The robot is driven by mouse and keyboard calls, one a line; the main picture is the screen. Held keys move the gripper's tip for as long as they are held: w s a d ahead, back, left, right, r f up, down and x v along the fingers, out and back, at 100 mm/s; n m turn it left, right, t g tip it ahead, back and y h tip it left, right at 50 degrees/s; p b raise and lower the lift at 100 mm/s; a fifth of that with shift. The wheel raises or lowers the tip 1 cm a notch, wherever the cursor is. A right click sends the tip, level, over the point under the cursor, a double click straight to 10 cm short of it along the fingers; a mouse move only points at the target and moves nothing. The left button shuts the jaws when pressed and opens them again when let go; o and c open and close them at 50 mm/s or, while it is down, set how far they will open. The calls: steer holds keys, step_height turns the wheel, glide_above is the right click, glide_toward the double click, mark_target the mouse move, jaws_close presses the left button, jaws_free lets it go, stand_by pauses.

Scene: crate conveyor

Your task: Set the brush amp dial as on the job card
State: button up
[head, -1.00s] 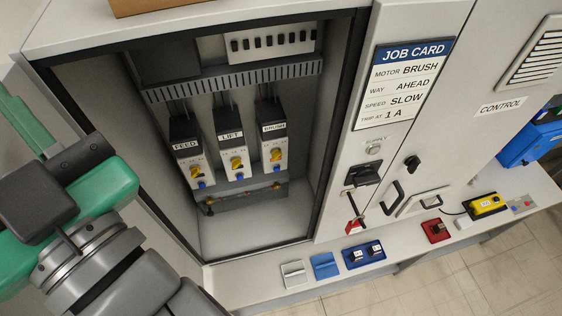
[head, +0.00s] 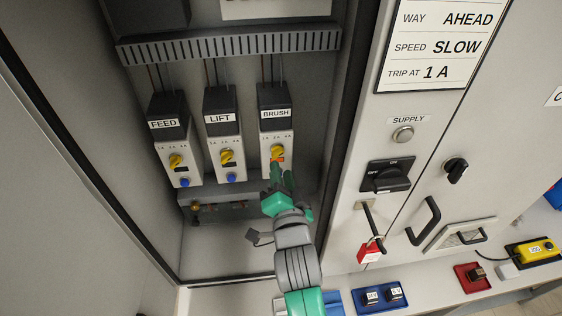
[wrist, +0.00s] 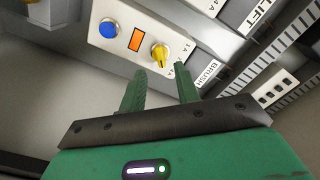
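The BRUSH unit (head: 277,122) is the right one of three in the open cabinet. Its yellow dial (head: 278,152) sits under an amp scale; I cannot tell which mark it points at. The dial (wrist: 159,54) also shows in the wrist view, beside a lit orange window (wrist: 136,39) and a blue button (wrist: 108,28). My gripper (head: 280,172) is in front of the unit's lower part. In the wrist view my gripper (wrist: 160,72) is open and empty, with the dial just beyond its fingertips. The job card (head: 432,50) reads TRIP AT 1 A.
The FEED unit (head: 168,130) and LIFT unit (head: 221,120) stand close on the left, with dark windows. A slotted duct (head: 230,45) runs above. The supply switch (head: 390,176) and a red padlock (head: 370,250) are right of the opening.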

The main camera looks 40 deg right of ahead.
mark_target(278, 156)
steer(key=x, duration=0.4)
steer(key=shift+w+d, duration=0.2)
steer(key=shift+w, duration=0.05)
steer(key=shift+c, duration=0.2)
jaws_close()
